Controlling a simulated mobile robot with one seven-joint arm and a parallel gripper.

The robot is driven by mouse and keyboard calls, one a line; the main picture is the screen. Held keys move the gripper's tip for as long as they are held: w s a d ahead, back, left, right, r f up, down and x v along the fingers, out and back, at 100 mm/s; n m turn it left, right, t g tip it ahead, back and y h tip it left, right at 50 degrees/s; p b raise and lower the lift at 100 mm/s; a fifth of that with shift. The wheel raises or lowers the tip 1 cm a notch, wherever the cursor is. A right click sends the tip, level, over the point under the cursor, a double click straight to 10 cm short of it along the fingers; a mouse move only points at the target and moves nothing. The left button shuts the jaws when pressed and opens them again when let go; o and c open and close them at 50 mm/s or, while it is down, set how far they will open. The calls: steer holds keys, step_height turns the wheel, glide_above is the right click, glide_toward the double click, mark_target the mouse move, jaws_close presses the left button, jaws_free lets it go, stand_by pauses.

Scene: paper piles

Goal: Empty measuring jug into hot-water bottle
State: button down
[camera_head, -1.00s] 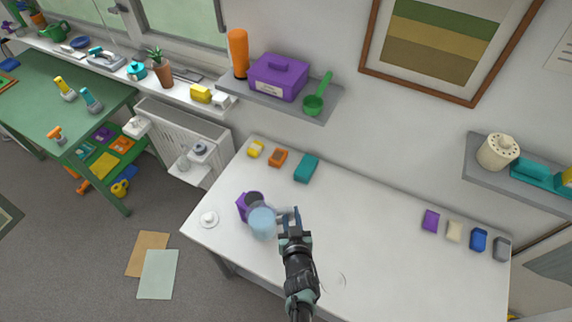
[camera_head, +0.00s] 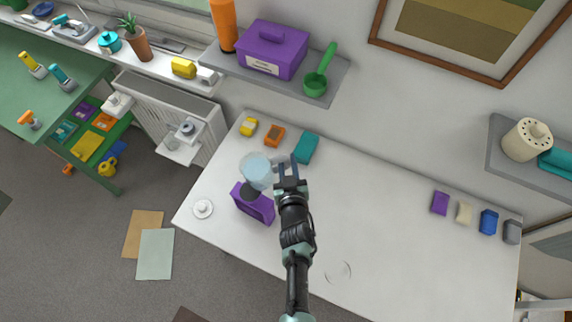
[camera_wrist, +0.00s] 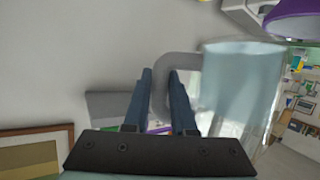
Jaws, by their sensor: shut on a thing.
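The measuring jug (camera_head: 257,172) is pale blue and see-through. My gripper (camera_head: 288,170) is shut on its handle, at the jug's right side.
A white round lid-like disc (camera_head: 203,209) lies left on the white table (camera_head: 370,220). Yellow, orange and teal (camera_head: 306,148) items line the back edge, and several small containers stand at the right. A shelf (camera_head: 325,92) hangs above.

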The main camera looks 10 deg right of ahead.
mark_target(289, 157)
steer(key=shift+w+b, duration=0.15)
steer(key=shift+b, duration=0.25)
steer(key=shift+w+d+r, duration=0.1)
steer(key=shift+w+r, duration=0.05)
steer(key=shift+d+r+b, duration=0.1)
steer(key=shift+b, duration=0.55)
steer(key=shift+r+n+t+b, duration=0.4)
steer(key=shift+n+b, duration=0.1)
steer(key=shift+b, duration=0.75)
steer(key=shift+d+r+t+h+b, duration=0.2)
steer(key=shift+t+h+b, duration=0.1)
steer(key=shift+b, duration=0.9)
steer(key=shift+a+r+n+b, duration=0.15)
steer(key=shift+r+n+b, duration=0.2)
steer(key=shift+b, duration=0.5)
steer(key=shift+r+n+t+b, duration=0.15)
steer(key=shift+n+t+b, duration=0.2)
steer(key=shift+b, duration=0.9)
steer(key=shift+r+n+t+h+b, duration=0.35)
steer(key=shift+r+t+b, duration=0.35)
steer(key=shift+b, duration=0.9)
